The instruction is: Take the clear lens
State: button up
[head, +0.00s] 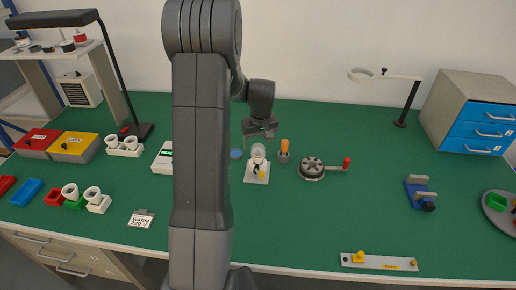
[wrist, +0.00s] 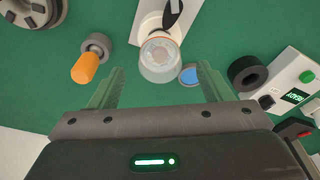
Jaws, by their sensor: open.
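A clear, cup-shaped lens (wrist: 160,58) stands on a white base plate (wrist: 150,18) in the wrist view. In the head view the lens (head: 258,152) sits at mid-table on that plate, which also carries a small yellow part and a black lever. My gripper (wrist: 159,88) is open and empty, with the lens ahead of and between its two fingers, apart from them. In the head view my gripper (head: 261,132) is just behind the lens. A flat blue disc (wrist: 190,75) lies beside the lens, close to one finger.
An orange-handled tool in a grey holder (wrist: 90,60) stands close to the left finger in the wrist view. A crank wheel (head: 313,168) stands right of it in the head view. A white box with a READY display (wrist: 290,90) is at the wrist view's right.

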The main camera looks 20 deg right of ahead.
jog(key=shift+w+f, duration=0.15)
jog(key=shift+f, duration=1)
jog(key=c, duration=1)
jog(key=shift+r, duration=0.15)
notch_tip(320, 180, up, 10)
notch_tip(320, 180, up, 4)
jog(key=p, duration=0.2)
send_over(258, 147)
jog(key=shift+r, duration=0.15)
